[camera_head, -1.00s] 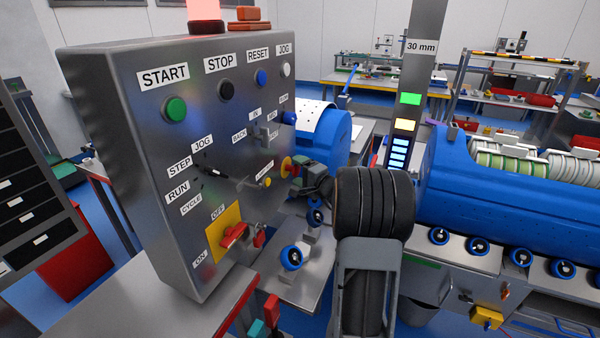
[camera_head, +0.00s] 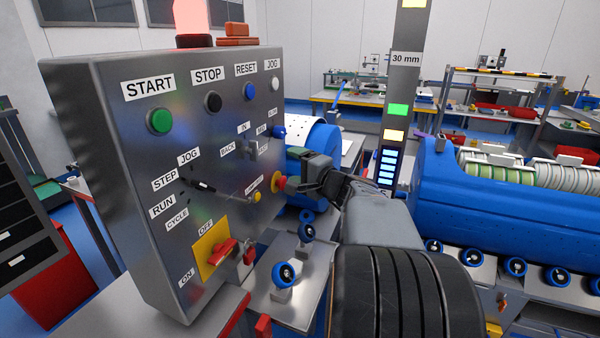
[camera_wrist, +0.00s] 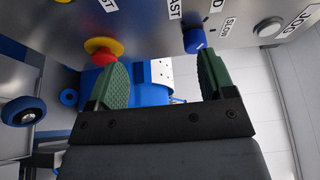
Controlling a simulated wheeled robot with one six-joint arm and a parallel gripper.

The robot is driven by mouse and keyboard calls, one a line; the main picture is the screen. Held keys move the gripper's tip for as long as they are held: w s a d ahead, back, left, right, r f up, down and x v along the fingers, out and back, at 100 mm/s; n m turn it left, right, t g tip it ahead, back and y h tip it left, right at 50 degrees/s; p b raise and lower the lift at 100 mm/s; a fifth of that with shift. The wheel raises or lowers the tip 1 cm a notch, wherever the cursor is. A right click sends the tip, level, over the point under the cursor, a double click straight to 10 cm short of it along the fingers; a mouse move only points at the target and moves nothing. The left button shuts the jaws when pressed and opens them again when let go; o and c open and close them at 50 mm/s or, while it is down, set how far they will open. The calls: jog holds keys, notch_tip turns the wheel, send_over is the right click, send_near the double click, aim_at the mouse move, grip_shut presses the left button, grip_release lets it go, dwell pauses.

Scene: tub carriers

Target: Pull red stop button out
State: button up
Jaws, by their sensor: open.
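The red stop button (camera_head: 279,184) sits on a yellow ring on the right side of the grey control panel (camera_head: 110,200). In the wrist view the red button (camera_wrist: 101,46) is at the upper left, just beyond and left of the left green finger. My gripper (camera_head: 298,176) is in front of the panel, close to the button; the head view does not show whether they touch. In the wrist view my gripper (camera_wrist: 162,72) is open, with nothing held between its two green-padded fingers. The button lies outside the gap between them.
A blue knob (camera_wrist: 194,40) lies just beyond the right finger. A red rotary switch (camera_head: 222,252) on a yellow plate and a black-handled lever (camera_head: 203,187) stand out from the panel. Blue rollers (camera_head: 284,274) stand below, and a large blue machine (camera_head: 480,200) is on the right.

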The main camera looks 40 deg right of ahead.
jog(key=shift+s+a+r, duration=0.25)
jog(key=shift+s, duration=0.35)
jog(key=shift+s+a+r, duration=0.25)
jog(key=shift+s+r, duration=0.05)
jog(key=shift+s, duration=0.3)
jog(key=shift+s+a+r, duration=0.25)
jog(key=shift+s, duration=0.35)
